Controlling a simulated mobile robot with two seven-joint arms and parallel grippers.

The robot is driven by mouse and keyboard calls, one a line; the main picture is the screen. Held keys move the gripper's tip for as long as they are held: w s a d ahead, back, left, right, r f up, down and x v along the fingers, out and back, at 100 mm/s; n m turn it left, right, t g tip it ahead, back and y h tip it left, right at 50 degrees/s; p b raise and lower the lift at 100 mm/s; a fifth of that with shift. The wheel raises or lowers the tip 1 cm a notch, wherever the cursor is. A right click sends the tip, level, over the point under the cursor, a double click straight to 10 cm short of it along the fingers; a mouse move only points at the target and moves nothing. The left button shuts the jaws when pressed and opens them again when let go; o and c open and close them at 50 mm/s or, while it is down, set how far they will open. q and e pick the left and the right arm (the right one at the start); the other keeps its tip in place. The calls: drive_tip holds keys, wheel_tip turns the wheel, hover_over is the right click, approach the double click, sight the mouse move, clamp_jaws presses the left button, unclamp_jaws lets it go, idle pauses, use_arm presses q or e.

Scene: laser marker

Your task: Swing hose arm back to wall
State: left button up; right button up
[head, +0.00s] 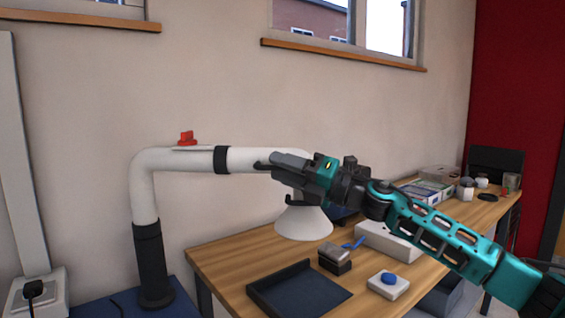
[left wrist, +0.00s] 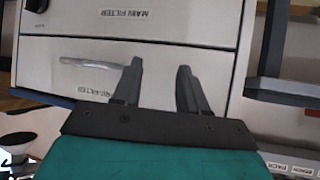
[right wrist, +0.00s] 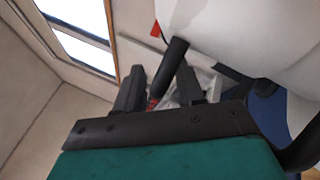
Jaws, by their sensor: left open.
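The white hose arm (head: 185,160) rises from a black post (head: 151,262) at the left, bends over and runs right along the wall, ending in a white cone hood (head: 304,222) above the table. It has a black band (head: 221,160) and a red knob (head: 186,138). My right gripper (head: 272,162) is at the hood end of the arm and partly covers it. In the right wrist view its fingers (right wrist: 160,85) are apart, with a dark rod (right wrist: 171,65) showing between them; contact is unclear. My left gripper (left wrist: 159,75) is open and empty before a grey filter cabinet (left wrist: 210,50).
The wooden table (head: 225,262) holds a dark tray (head: 298,290), a white block with a blue top (head: 388,285) and a white box (head: 388,241). Boxes and jars stand at its far end. A window ledge (head: 340,54) is above. The wall behind the hose arm is bare.

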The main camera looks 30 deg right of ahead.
drive_tip(key=shift+w+a, duration=0.15)
drive_tip(key=shift+c, duration=0.4)
clamp_jaws()
